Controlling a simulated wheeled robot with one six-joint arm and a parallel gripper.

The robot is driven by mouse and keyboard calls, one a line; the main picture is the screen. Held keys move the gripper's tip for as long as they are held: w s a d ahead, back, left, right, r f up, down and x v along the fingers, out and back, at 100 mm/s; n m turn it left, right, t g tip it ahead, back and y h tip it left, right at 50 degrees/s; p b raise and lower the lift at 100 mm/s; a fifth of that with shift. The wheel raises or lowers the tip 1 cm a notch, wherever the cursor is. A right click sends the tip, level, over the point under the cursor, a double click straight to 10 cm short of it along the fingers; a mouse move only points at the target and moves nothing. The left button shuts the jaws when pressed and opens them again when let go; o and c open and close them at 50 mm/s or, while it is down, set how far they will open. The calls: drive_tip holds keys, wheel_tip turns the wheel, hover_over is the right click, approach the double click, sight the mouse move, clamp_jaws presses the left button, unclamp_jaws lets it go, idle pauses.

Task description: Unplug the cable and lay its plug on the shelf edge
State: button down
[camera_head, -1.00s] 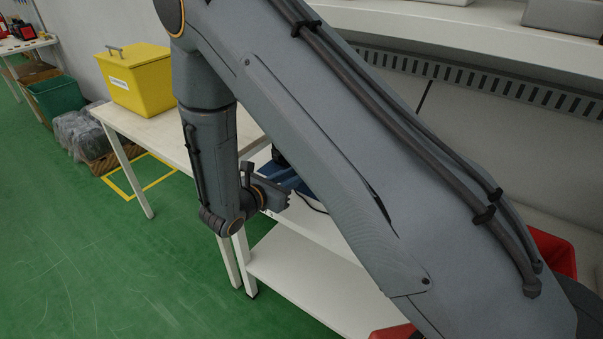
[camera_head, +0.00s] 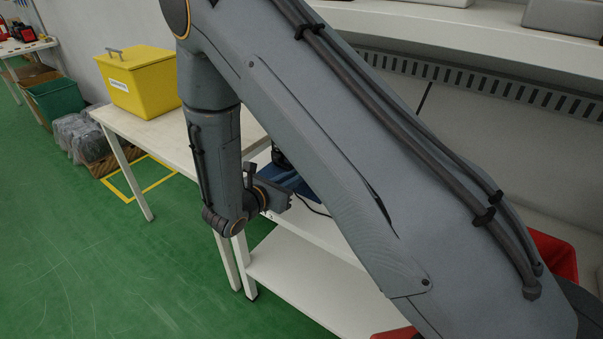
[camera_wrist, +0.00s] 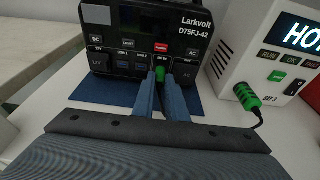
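The black power station (camera_wrist: 125,40), marked Larkvolt D75FJ-42, stands on a blue mat (camera_wrist: 90,98) in the wrist view. A small green part (camera_wrist: 161,73) shows at its DC IN socket, between my fingertips. My gripper (camera_wrist: 161,84) points at that socket with its two fingers close together, one on each side of the green. I cannot tell whether they touch it. A green plug (camera_wrist: 247,97) with a black cable (camera_wrist: 259,121) sits in a white device (camera_wrist: 275,55) at right. The cable runs down behind my gripper. The gripper also shows in the head view (camera_head: 285,200).
A yellow box (camera_head: 140,82) stands on a white table (camera_head: 165,128) at left. A white lower shelf (camera_head: 300,278) is bare. A white upper ledge (camera_head: 470,28) runs along the back. Red bins (camera_head: 553,252) are at right. Open green floor lies at left.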

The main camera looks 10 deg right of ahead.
drive_tip(key=shift+s+a, duration=0.15)
drive_tip(key=shift+a, duration=0.05)
idle(0.6)
drive_tip(key=shift+f+p+v, duration=0.2)
drive_tip(key=shift+v, duration=0.7)
drive_tip(key=shift+f+p+v, duration=0.2)
drive_tip(key=shift+v, duration=0.65)
drive_tip(key=shift+s+a, duration=0.1)
drive_tip(key=shift+s, duration=0.05)
drive_tip(key=shift+f+p+v, duration=0.15)
drive_tip(key=shift+f+v, duration=0.05)
drive_tip(key=shift+v, duration=0.6)
drive_tip(key=shift+f+p+v, duration=0.15)
drive_tip(key=shift+v, duration=0.6)
drive_tip(key=shift+f+p+v, duration=0.15)
drive_tip(key=shift+f+v, duration=0.05)
drive_tip(key=shift+v, duration=0.6)
drive_tip(key=shift+s+a+f+b, duration=0.1)
drive_tip(key=shift+f+b, duration=1)
drive_tip(key=shift+f, duration=0.7)
drive_tip(key=c, duration=1.7)
unclamp_jaws()
